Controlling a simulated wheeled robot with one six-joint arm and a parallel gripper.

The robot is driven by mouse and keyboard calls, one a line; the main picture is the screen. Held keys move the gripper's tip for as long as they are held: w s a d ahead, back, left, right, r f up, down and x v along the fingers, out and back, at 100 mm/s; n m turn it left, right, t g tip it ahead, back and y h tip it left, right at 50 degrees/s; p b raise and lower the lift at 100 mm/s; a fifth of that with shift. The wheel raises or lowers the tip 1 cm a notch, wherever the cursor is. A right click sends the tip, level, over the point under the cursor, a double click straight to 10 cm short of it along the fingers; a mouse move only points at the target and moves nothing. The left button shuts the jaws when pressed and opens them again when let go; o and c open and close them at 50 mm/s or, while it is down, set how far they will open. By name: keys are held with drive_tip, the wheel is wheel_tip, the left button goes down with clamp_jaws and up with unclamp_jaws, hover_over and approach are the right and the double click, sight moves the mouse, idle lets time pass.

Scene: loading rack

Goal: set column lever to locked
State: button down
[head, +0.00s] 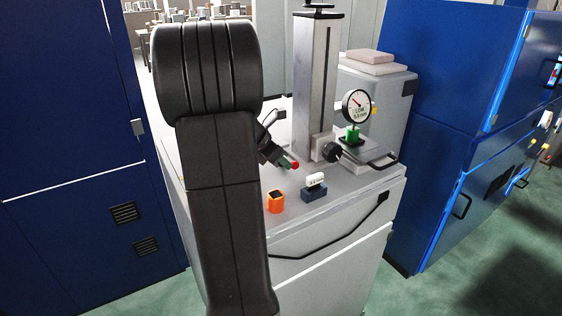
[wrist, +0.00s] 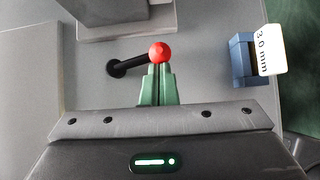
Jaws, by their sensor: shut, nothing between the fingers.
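The column lever shows in the wrist view as a short black rod (wrist: 128,65) with a red ball knob (wrist: 159,52) at its right end. The rod lies nearly level there, tilting slightly up to the right. In the head view the red knob (head: 295,165) shows beside the foot of the grey column (head: 311,90). My gripper's green fingers (wrist: 158,76) are shut and empty, their tips right at the knob's lower side. I cannot tell whether they touch it. My arm hides part of the bench, and the lever's rod is hard to see in the head view.
A dial gauge (head: 357,106) on a green base stands right of the column. A blue block with a white "3.0 mm" label (wrist: 268,50) and an orange box (head: 276,201) are near the bench front. Blue cabinets (head: 455,120) flank the bench.

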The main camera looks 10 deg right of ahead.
drive_tip(key=shift+d+n+t+y+p, duration=0.35)
drive_tip(key=shift+d+n+t, duration=0.35)
drive_tip(key=shift+n, duration=0.4)
drive_tip(key=shift+d, duration=0.3)
drive_tip(key=shift+w+d, duration=0.1)
drive_tip(key=shift+p, duration=0.3)
